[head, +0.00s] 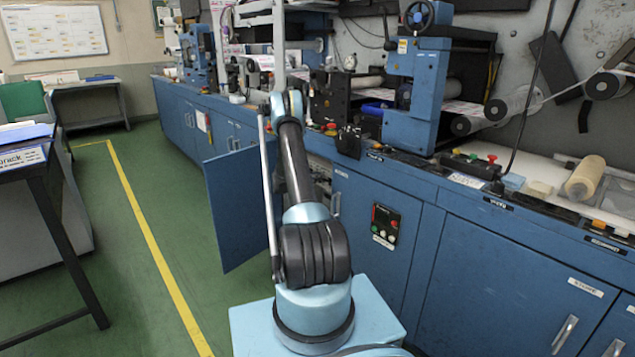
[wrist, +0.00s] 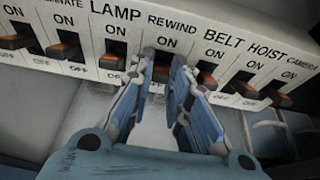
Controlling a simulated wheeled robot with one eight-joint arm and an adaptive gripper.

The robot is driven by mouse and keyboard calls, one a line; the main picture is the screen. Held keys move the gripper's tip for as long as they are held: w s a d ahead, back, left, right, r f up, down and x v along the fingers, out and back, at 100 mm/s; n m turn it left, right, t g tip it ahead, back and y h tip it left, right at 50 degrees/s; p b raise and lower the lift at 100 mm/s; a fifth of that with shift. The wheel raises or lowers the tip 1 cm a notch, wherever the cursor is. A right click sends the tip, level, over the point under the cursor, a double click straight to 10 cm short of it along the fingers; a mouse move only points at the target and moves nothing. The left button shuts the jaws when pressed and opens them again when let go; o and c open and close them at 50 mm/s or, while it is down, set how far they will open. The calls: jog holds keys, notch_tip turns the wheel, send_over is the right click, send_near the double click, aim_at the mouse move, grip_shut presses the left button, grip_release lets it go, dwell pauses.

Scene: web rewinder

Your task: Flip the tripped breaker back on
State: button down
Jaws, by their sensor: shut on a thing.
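In the wrist view a pale breaker panel (wrist: 185,22) carries a slanting row of switches with orange-tipped levers. My gripper (wrist: 161,70) has its two fingers on either side of the REWIND breaker (wrist: 160,73), shut on its lever. The orange part of this lever sits a little lower than those of its neighbours, with ON printed above it; its lower part and OFF mark are hidden by my fingers. The LAMP breaker (wrist: 115,48) is just left and the BELT breaker (wrist: 207,68) just right. In the head view my gripper is hidden behind my arm.
In the head view a blue cabinet door (head: 236,205) stands open beside my arm. Green floor (head: 130,255) is clear to the left.

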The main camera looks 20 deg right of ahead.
jog(key=shift+w, duration=0.15)
jog(key=c, duration=1.5)
grip_release()
jog(key=shift+a, duration=0.15)
jog(key=v, duration=1.1)
jog(key=shift+a+r, duration=0.15)
jog(key=shift+a, duration=0.15)
jog(key=shift+r, duration=0.1)
